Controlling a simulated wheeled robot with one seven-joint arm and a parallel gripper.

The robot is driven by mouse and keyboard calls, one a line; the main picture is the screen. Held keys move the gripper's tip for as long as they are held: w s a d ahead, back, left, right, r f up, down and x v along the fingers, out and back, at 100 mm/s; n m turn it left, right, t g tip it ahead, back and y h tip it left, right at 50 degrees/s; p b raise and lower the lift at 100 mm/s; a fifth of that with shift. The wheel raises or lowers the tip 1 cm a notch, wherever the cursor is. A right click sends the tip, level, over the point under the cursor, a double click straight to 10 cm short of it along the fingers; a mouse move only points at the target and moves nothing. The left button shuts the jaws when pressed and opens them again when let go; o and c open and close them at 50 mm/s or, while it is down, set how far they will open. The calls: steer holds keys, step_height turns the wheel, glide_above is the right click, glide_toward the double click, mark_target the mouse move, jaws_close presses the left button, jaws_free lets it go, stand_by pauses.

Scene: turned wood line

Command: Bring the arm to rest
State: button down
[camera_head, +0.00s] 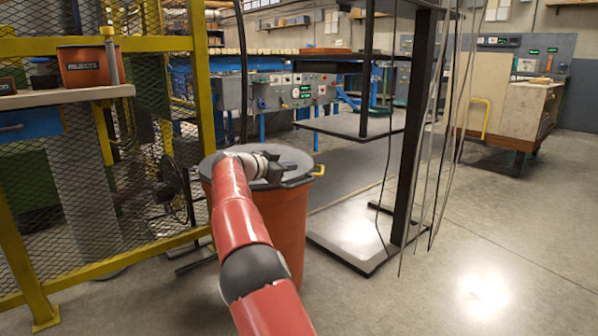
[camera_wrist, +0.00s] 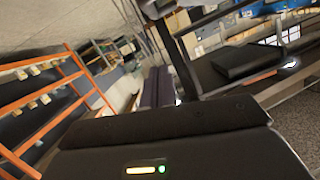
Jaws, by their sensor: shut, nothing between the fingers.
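My red arm reaches forward from the bottom of the head view. Its dark gripper (camera_head: 296,167) shows in front of the grey lid of an orange bin. The gripper points right and is shut, with nothing held. I cannot tell its exact height above the lid. In the wrist view, a dark housing with small green and white lights fills the bottom, and the fingertips are not clear.
The orange bin (camera_head: 292,225) stands below the arm. A yellow mesh fence (camera_head: 203,85) is on the left. A black-post rack (camera_head: 413,120) with hanging cables stands close on the right. The concrete floor (camera_head: 500,240) at far right is open.

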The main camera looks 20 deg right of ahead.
steer(key=s+d+n+g+y, duration=0.1)
steer(key=s+n+y, duration=0.55)
steer(key=s, duration=1.35)
steer(key=s+a+f+n+y, duration=0.3)
steer(key=s+a+f, duration=0.15)
steer(key=s, duration=0.55)
steer(key=s+a+f+n+y, duration=0.2)
steer(key=s+a+f+n, duration=0.3)
steer(key=s, duration=0.6)
steer(key=s+a+f+n+y, duration=0.25)
steer(key=s+a, duration=0.35)
steer(key=s, duration=0.4)
step_height(320, 180, up, 13)
steer(key=m+p, duration=0.1)
steer(key=p, duration=1.2)
steer(key=shift+t+p, duration=0.3)
steer(key=shift+w+d+r, duration=0.1)
